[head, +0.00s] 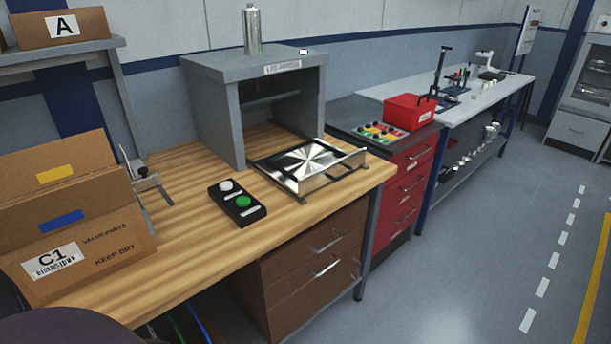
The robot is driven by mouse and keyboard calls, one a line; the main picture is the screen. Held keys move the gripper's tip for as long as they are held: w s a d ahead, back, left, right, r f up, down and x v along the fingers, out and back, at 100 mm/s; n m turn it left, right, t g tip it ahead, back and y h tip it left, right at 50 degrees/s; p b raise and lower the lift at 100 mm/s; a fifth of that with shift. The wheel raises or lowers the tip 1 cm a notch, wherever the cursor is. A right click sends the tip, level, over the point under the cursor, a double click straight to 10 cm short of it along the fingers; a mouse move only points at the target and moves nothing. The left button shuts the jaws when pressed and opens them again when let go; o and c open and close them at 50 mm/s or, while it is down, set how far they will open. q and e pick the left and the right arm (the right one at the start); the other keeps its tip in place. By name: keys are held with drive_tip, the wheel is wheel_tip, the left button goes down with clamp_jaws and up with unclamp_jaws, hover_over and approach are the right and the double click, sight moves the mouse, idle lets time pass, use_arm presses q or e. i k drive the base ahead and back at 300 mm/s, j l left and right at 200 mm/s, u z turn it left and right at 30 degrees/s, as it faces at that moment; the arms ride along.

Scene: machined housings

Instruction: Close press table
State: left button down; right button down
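The press (228,110) is a grey box-shaped frame with an open front, standing on the wooden workbench. A metal cylinder (252,32) stands upright on its top. The press table (308,162) is a shiny square metal plate with a dark edge. It sits in front of the press opening, pulled out toward the bench's front edge, with a raised metal bar (335,177) along its front side. The plate looks empty. Neither of my grippers is in view.
A black button box (238,204) with a white and a green button sits left of the press table. Cardboard boxes (75,215) and a metal stand (142,175) occupy the bench's left. A red tool cabinet (405,185) stands right of the bench. The floor (460,270) at right is clear.

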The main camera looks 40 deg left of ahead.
sight(303, 168)
drive_tip(key=i+l+u, duration=0.15)
drive_tip(key=i+u, duration=0.25)
drive_tip(key=i+l+u, duration=0.2)
drive_tip(key=u, duration=0.25)
drive_tip(key=i+l+u, duration=0.2)
drive_tip(key=l+u, duration=0.2)
drive_tip(key=i+l+u, duration=0.15)
drive_tip(key=l+u, duration=0.3)
